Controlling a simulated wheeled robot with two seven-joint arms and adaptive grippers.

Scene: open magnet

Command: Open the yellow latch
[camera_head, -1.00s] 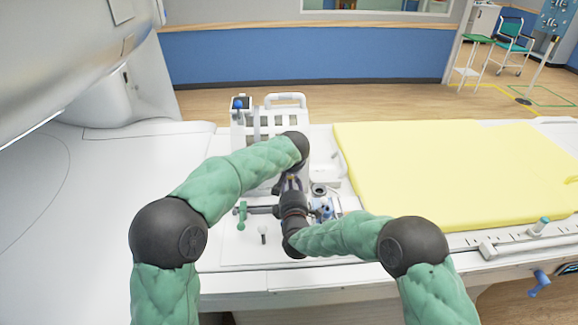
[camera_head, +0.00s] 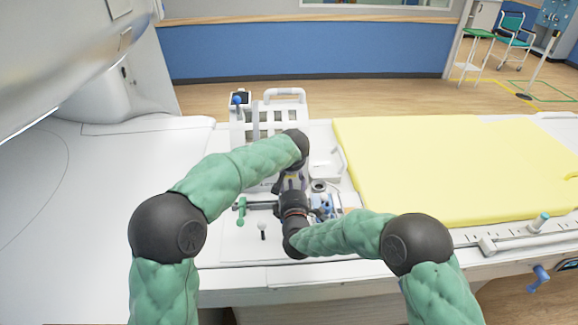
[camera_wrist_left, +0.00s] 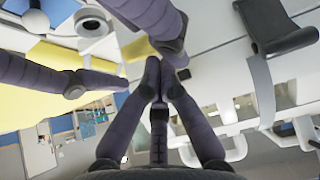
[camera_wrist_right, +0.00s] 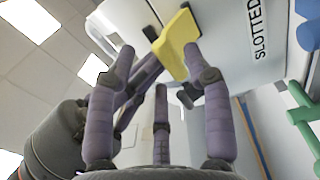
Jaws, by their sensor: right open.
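The yellow latch (camera_wrist_right: 178,42) shows in the right wrist view as a flat yellow piece against a white panel marked "SLOTTED". My right gripper (camera_wrist_right: 160,80) is open, with its purple fingers spread around the near side of the latch. Whether a finger touches it I cannot tell. In the left wrist view a small yellow piece (camera_wrist_left: 140,48), apparently the latch, lies beside the right gripper's fingers. My left gripper (camera_wrist_left: 162,75) has its fingertips drawn together just below that, with nothing visible between them. In the head view both grippers are mostly hidden by my arms and wrists.
The white slotted rack (camera_head: 270,118) with a top handle stands behind my wrists. A green handle (camera_head: 240,211) and a small upright peg (camera_head: 262,231) are to the left. Blue parts (camera_head: 322,206) lie close on the right. A yellow mattress (camera_head: 440,170) fills the right side.

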